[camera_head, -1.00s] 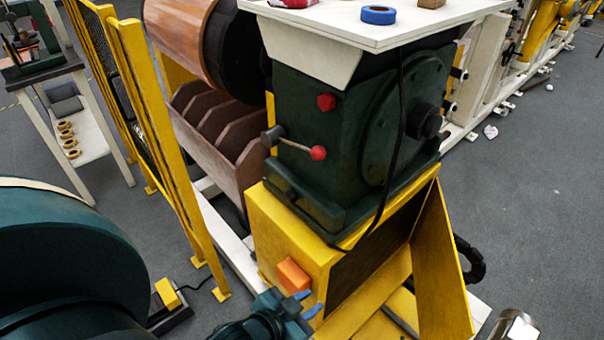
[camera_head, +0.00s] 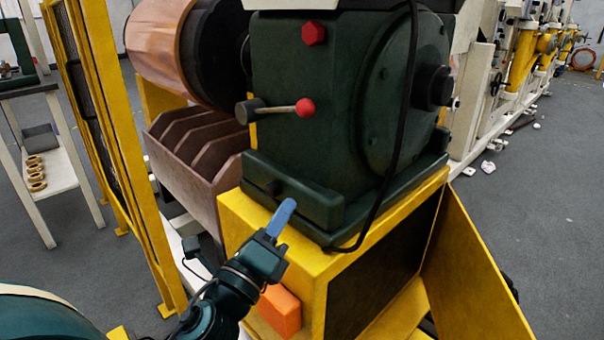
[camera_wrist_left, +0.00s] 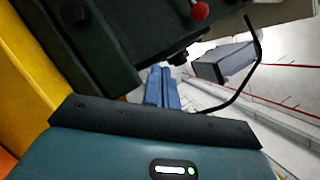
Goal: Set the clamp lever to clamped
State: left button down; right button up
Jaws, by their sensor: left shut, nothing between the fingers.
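The clamp lever (camera_head: 280,109) is a metal rod with a red ball knob at its right end and a dark grey hub at its left. It lies about level across the front of the dark green housing (camera_head: 325,150). In the left wrist view the red knob (camera_wrist_left: 199,10) shows at the top edge. My left gripper (camera_head: 284,216), with blue fingers, is below the lever in front of the housing's base, apart from the knob. Its fingers are together and empty in the left wrist view (camera_wrist_left: 161,88). My right gripper is out of view.
A red hexagonal knob (camera_head: 314,33) sits above the lever. A black cable (camera_head: 405,130) hangs down the housing's right side. The yellow stand (camera_head: 260,225) carries an orange box (camera_head: 280,312). A copper foil roll (camera_head: 165,40) and yellow guard (camera_head: 105,140) stand to the left.

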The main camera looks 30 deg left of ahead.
pick_arm(q)
jog(key=shift+s+r+m+t+h+b, duration=0.2)
jog(key=shift+m+t+b, duration=0.15)
jog(key=shift+m+b, duration=0.35)
jog(key=shift+s+r+m+t+h+b, duration=0.1)
jog(key=shift+s+r+m+t+b, duration=0.25)
jog(key=shift+m, duration=0.55)
jog(key=shift+s+r+m+t+h+b, duration=0.1)
jog(key=shift+m+t+b, duration=0.3)
jog(key=shift+m+b, duration=0.4)
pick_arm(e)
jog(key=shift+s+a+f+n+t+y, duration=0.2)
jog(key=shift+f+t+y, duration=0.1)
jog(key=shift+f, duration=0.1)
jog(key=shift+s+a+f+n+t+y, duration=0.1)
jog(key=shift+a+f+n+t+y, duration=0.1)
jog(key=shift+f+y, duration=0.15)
pick_arm(q)
jog(key=shift+w, duration=0.1)
jog(key=s+a+r+p+x, duration=0.1)
jog(key=r+p+x, duration=0.1)
jog(key=x, duration=1)
jog(key=shift+w+a+r+p, duration=0.25)
jog(key=shift+a+p, duration=0.05)
jog(key=shift+p, duration=0.6)
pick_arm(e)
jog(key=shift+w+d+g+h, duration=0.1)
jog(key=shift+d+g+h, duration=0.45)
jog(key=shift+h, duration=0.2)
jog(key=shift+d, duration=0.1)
